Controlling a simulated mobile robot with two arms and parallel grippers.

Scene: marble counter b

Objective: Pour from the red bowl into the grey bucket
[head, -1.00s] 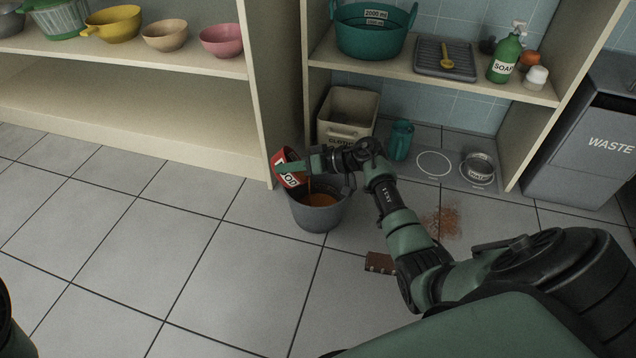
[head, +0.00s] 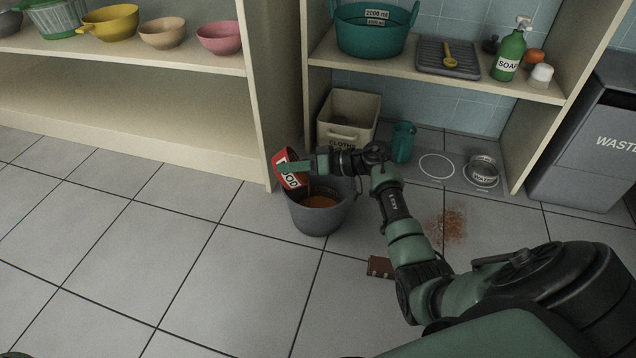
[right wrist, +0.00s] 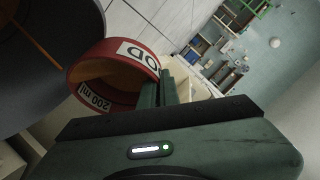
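The red bowl (head: 284,158) has a white label and is tipped on its side over the grey bucket (head: 316,222). My right gripper (head: 298,168) is shut on the bowl's rim. In the right wrist view the bowl (right wrist: 150,62) shows labels reading "200 ml" and partly "OOD", and the gripper fingers (right wrist: 160,88) pinch its edge. A thin orange-brown stream (right wrist: 38,42) falls from it toward the dark bucket (right wrist: 25,85). Orange-brown contents (head: 320,202) show inside the bucket, which stands upright on the floor. My left gripper is not in view.
Reddish-brown crumbs (head: 447,224) lie on the tiles to the right, with a small brown block (head: 380,267) nearer. A beige bin (head: 347,112), a teal jug (head: 403,142) and a metal bowl (head: 482,168) stand behind. The floor left of the bucket is clear.

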